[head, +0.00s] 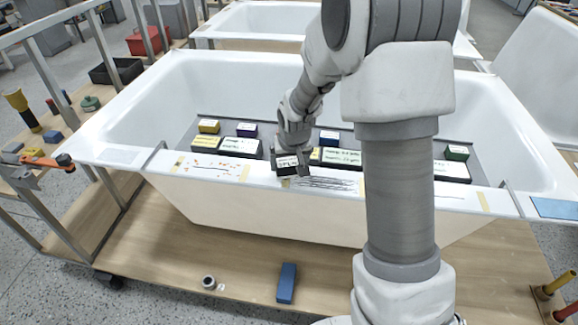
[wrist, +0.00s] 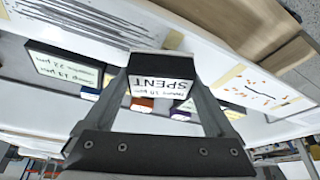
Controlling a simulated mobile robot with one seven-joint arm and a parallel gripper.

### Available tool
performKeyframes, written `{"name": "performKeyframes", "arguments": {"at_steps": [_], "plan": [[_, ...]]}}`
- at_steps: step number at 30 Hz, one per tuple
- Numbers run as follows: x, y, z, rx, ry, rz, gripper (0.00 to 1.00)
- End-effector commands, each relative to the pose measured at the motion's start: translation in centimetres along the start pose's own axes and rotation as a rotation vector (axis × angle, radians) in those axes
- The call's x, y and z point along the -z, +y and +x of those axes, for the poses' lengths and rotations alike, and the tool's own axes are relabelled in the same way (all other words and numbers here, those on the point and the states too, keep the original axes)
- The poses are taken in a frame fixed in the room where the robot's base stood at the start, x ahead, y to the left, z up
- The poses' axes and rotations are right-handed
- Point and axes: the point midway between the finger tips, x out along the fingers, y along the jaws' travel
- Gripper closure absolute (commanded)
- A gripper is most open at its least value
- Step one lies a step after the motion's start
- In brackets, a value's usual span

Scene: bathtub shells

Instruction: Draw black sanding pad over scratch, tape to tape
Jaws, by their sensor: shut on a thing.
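My gripper (head: 288,160) is shut on a black pad (head: 287,163) with a white label. In the wrist view the black pad (wrist: 150,66) sits between the fingers, and its label reads SPENT. The pad is over the tub's near rim by the tape strip (head: 285,183) at the left end of a dense dark scratch (head: 330,183). I cannot tell whether it touches the rim. Another tape strip (head: 362,188) marks the scratch's right end. The scratch (wrist: 95,18) also shows in the wrist view, at upper left.
Several labelled blocks stand on a grey board across the tub (head: 200,215), including a white-topped one (head: 340,156) close to my gripper. Orange specks (head: 210,165) mark the rim to the left. A thin scratch (head: 450,197) lies to the right. A blue block (head: 287,283) is on the wooden platform.

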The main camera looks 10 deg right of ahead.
Motion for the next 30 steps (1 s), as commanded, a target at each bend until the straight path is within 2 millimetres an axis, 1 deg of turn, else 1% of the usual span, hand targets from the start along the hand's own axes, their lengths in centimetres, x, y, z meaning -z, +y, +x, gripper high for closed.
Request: {"name": "performKeyframes", "arguments": {"at_steps": [3, 21, 30], "plan": [[0.6, -0.1, -0.9, 0.001, 0.001, -0.001, 0.71], [2.7, -0.2, -4.5, 0.0, 0.001, -0.001, 0.71], [2.9, -0.3, -4.8, 0.0, 0.0, -0.001, 0.71]]}}
